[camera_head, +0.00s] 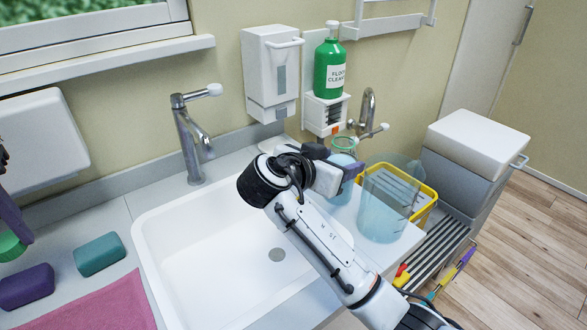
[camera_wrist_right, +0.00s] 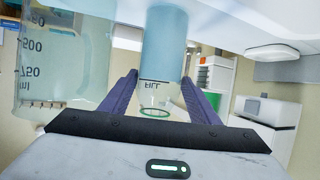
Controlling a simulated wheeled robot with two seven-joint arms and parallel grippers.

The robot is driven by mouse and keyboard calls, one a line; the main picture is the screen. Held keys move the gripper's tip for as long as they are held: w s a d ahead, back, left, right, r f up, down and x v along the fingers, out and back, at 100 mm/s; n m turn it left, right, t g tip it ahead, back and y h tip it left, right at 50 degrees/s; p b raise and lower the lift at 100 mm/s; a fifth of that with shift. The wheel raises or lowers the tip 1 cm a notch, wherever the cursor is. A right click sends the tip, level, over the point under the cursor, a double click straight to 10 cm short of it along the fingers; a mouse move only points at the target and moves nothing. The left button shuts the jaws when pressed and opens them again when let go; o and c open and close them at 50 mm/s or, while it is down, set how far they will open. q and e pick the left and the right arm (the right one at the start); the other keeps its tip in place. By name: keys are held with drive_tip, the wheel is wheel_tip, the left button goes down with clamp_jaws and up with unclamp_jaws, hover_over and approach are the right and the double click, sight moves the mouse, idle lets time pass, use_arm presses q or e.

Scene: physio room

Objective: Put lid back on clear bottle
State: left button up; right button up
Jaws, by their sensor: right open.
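The clear bottle (camera_head: 342,172) holds blue liquid and has a green ring at its open-looking top. It stands right of the sink, partly hidden by my right gripper (camera_head: 335,172). In the right wrist view the bottle (camera_wrist_right: 166,55) appears upside down between the two purple fingers (camera_wrist_right: 160,92), which are open with a gap on each side. A green lid (camera_head: 10,246) shows at the left edge of the head view, at the tip of a purple finger of my left gripper (camera_head: 14,218). Most of that gripper is cut off, so I cannot tell its grip.
A large clear measuring jug (camera_head: 385,212) stands close right of the bottle, with a yellow-rimmed basket (camera_head: 428,192) behind. The sink (camera_head: 200,270) is empty. A teal sponge (camera_head: 100,254), a purple sponge (camera_head: 26,287) and a pink cloth (camera_head: 105,308) lie left. A faucet (camera_head: 190,145) rises behind.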

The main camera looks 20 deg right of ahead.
use_arm(q)
drive_tip(key=shift+r+p, duration=0.45)
drive_tip(key=shift+r, duration=0.05)
use_arm(e)
drive_tip(key=x, duration=0.5)
drive_tip(key=shift+d+f, duration=0.1)
drive_tip(key=shift+f, duration=0.1)
drive_tip(key=shift+r, duration=0.1)
drive_tip(key=c, duration=1.1)
use_arm(q)
drive_tip(key=shift+f+b, duration=0.3)
drive_tip(key=shift+f, duration=0.05)
use_arm(e)
wheel_tip(320, 180, up, 10)
drive_tip(key=shift+c, duration=0.2)
drive_tip(key=o, duration=0.9)
drive_tip(key=c, duration=0.9)
